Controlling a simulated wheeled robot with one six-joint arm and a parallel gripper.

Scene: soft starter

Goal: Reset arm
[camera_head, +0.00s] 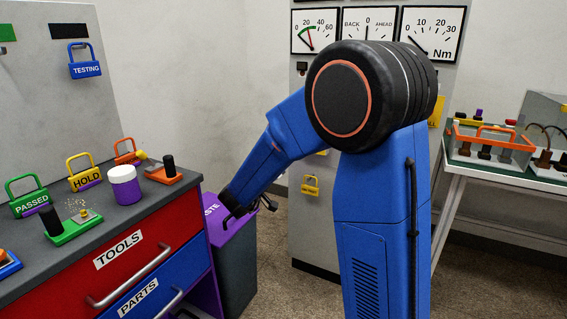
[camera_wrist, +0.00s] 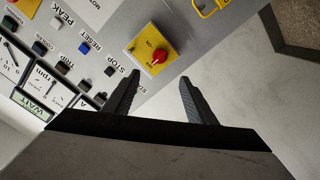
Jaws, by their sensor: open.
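My blue arm (camera_head: 290,135) bends down to the left in the head view. My gripper (camera_head: 250,210) is at its lower end, in front of or over the purple waste bin (camera_head: 212,215); I cannot tell whether it touches the bin. In the wrist view my gripper (camera_wrist: 159,78) shows two dark fingers spread apart with nothing between them. Beyond the fingers is a grey control panel (camera_wrist: 190,45), seen tilted, with a red knob on a yellow plate (camera_wrist: 159,56).
On the right, a white table (camera_head: 500,175) bears an orange-handled crate (camera_head: 490,145). Floor shows between cabinet and panel.

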